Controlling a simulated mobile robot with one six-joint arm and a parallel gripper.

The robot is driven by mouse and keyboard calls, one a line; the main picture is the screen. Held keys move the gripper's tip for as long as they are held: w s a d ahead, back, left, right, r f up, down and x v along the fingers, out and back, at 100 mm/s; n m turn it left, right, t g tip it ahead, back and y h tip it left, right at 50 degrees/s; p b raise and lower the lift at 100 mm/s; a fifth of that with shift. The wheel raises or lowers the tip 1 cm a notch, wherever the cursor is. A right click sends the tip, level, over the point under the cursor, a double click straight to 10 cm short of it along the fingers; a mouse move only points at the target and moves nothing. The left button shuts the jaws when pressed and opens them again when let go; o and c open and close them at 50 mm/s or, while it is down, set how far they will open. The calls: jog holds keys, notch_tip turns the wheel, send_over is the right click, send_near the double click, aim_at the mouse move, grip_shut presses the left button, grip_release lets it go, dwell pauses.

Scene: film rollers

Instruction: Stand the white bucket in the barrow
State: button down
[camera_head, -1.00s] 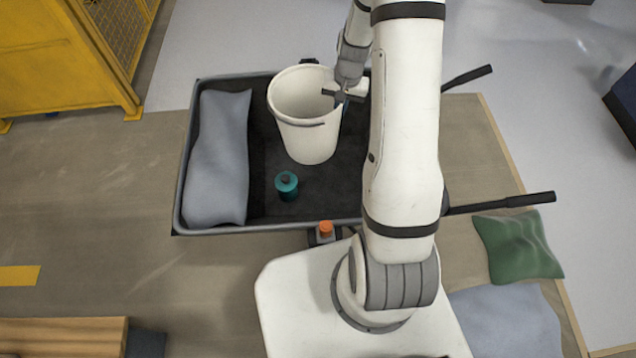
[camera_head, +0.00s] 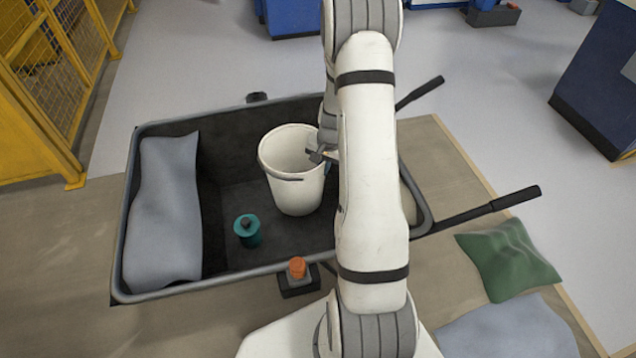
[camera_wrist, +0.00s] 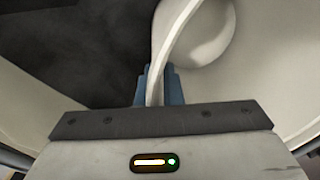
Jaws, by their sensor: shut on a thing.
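The white bucket (camera_head: 297,190) is upright inside the dark grey barrow (camera_head: 190,283), right of its middle, with its open top facing up. I cannot tell for sure whether its base touches the barrow floor. My gripper (camera_head: 318,156) is at the bucket's right rim, partly hidden by my arm. In the wrist view, the blue fingers of my gripper (camera_wrist: 158,88) are shut on the bucket's thin wall (camera_wrist: 168,50). The barrow's right part is largely behind my arm.
A grey-blue sack (camera_head: 165,215) lies along the barrow's left end. A teal canister (camera_head: 248,232) stands in front of the bucket. An orange-topped item (camera_head: 298,268) is by the front rim. A green sack (camera_head: 508,260) lies right, near the barrow handle (camera_head: 490,207). A yellow fence (camera_head: 45,90) stands left.

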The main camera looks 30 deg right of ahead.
aim_at(322, 182)
jog(key=shift+f+b, duration=0.35)
jog(key=shift+f, duration=1.8)
jog(key=shift+f, duration=0.25)
jog(key=c, duration=1.6)
grip_release()
jog(key=shift+r, duration=0.1)
